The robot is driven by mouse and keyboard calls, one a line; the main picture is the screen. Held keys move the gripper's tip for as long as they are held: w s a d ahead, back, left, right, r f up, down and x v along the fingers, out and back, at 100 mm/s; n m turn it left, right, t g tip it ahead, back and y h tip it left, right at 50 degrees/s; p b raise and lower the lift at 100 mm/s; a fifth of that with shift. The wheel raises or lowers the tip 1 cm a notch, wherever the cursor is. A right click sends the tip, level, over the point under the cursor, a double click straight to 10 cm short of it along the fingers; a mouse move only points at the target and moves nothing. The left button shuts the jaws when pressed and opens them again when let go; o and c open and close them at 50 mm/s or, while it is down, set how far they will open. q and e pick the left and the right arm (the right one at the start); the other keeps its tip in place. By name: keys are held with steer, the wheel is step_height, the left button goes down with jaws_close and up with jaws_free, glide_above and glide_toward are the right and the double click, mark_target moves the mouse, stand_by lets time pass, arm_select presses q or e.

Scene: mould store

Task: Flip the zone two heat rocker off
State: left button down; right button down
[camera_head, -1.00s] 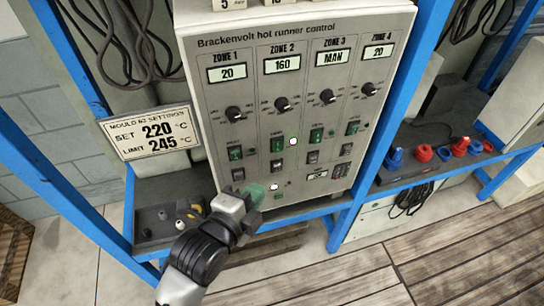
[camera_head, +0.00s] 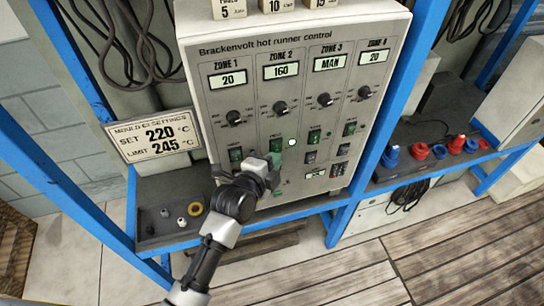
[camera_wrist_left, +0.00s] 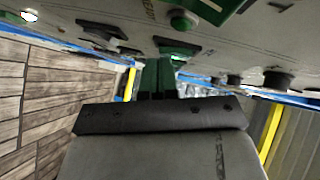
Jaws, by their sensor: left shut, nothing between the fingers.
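The grey hot runner control panel (camera_head: 230,50) has a column marked ZONE 2, whose display (camera_head: 281,70) reads 160. Below it are a dark knob (camera_head: 280,108) and a green rocker (camera_head: 275,141). My left gripper (camera_head: 276,159) is shut and empty, its green fingertips just below that rocker, covering the lower part of the column. I cannot tell whether they touch the panel. In the left wrist view the shut green fingers (camera_wrist_left: 158,78) point at the panel, close to a green switch (camera_wrist_left: 175,47). The rockers' tilt is too small to read. My right gripper is out of view.
A lit white lamp (camera_head: 291,142) sits right of the zone 2 rocker. Blue rack posts (camera_head: 398,80) flank the panel. A shelf tray (camera_head: 165,225) with small parts lies below left; red and blue fittings (camera_head: 420,151) lie right.

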arm_select(q)
steer(key=shift+w, duration=0.2)
steer(key=shift+w+a+f+m+t+b, duration=0.2)
steer(key=shift+m+t+b, duration=0.15)
steer(key=shift+b, duration=0.45)
